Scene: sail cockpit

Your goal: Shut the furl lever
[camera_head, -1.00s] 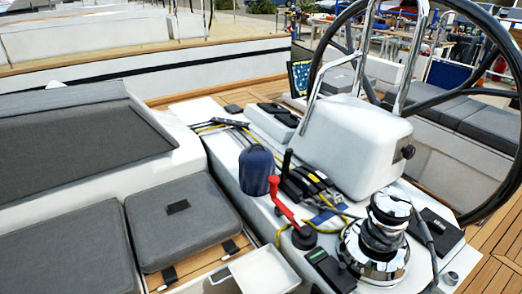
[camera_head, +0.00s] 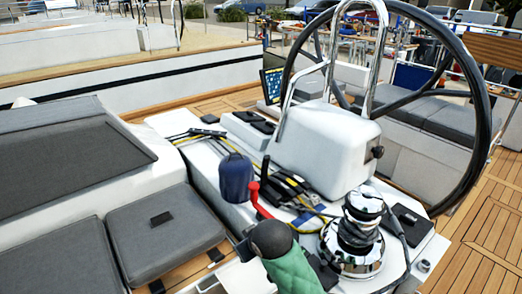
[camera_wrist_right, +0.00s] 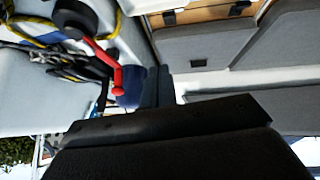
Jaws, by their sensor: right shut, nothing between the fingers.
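A red lever (camera_head: 256,198), which I take to be the furl lever, slants up and left from the white console (camera_head: 202,158). Its lower end is hidden behind my green and dark right arm in the head view. In the right wrist view the red lever (camera_wrist_right: 103,58) runs from a round black base (camera_wrist_right: 85,12) to a bent red end. My right gripper (camera_wrist_right: 160,88) is shut and empty, just right of that red end in the picture. I cannot tell whether they touch. In the head view its fingertips cannot be made out. My left gripper is not in view.
A dark blue covered cylinder (camera_head: 236,178) stands left of the lever. A black lever (camera_head: 265,170) and yellow lines (camera_head: 311,207) are close by. A chrome winch (camera_head: 352,240) stands to the right, below a white pedestal (camera_head: 322,140) and large wheel (camera_head: 487,110). Grey cushions (camera_head: 165,233) lie left.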

